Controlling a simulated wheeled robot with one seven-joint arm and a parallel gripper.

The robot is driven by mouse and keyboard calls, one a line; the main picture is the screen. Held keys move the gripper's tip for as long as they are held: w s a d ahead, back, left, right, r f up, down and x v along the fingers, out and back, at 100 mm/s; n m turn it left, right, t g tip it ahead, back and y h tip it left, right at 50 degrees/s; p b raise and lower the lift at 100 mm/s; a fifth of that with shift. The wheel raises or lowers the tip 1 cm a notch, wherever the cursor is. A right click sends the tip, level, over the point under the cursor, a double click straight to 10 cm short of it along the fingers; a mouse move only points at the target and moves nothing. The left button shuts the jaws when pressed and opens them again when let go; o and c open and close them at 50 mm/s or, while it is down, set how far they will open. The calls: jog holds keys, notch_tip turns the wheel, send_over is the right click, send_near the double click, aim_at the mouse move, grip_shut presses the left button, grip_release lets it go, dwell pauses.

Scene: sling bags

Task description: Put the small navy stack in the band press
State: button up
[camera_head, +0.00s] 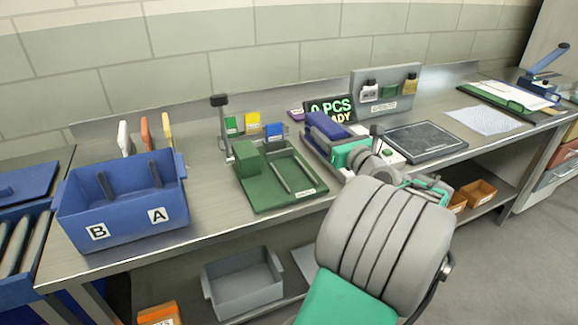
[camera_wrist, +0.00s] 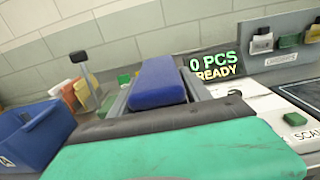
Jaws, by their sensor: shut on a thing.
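My gripper (camera_head: 322,138) is shut on a small navy stack (camera_head: 324,124). In the wrist view the stack (camera_wrist: 158,84) lies between my two grey fingers, its blue end face towards the camera. It seems to be held above the bench, but its clearance is hard to tell. Just left of my gripper is a green fixture (camera_head: 268,201) with a flat bed, a green block, a grey bar and an upright grey lever with a black knob (camera_head: 219,100). It looks like the band press; its label is too small to read. My gripper hides part of the bench.
A blue tote (camera_head: 125,222) marked B and A stands at the left. Small green, yellow (camera_head: 253,121) and blue cards stand behind the green fixture. A display reading 0 PCS READY (camera_head: 330,109) and a dark scale plate (camera_head: 425,142) are close to my gripper.

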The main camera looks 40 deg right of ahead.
jog(key=w+a+f, duration=0.1)
jog(key=w+f, duration=0.2)
jog(key=w+a+f, duration=0.2)
jog(key=w+f, duration=0.1)
jog(key=w+a+f+b, duration=0.1)
jog(key=w+f, duration=0.1)
jog(key=w, duration=0.1)
jog(key=shift+a+f, duration=0.3)
jog(key=shift+f, duration=0.1)
jog(key=shift+s+f, duration=0.1)
jog(key=shift+f, duration=1.15)
jog(key=shift+f+b, duration=0.2)
jog(key=shift+b, duration=0.1)
jog(key=o, duration=1.6)
jog(key=shift+o, duration=0.2)
jog(key=shift+r, duration=0.2)
jog(key=v, duration=1.2)
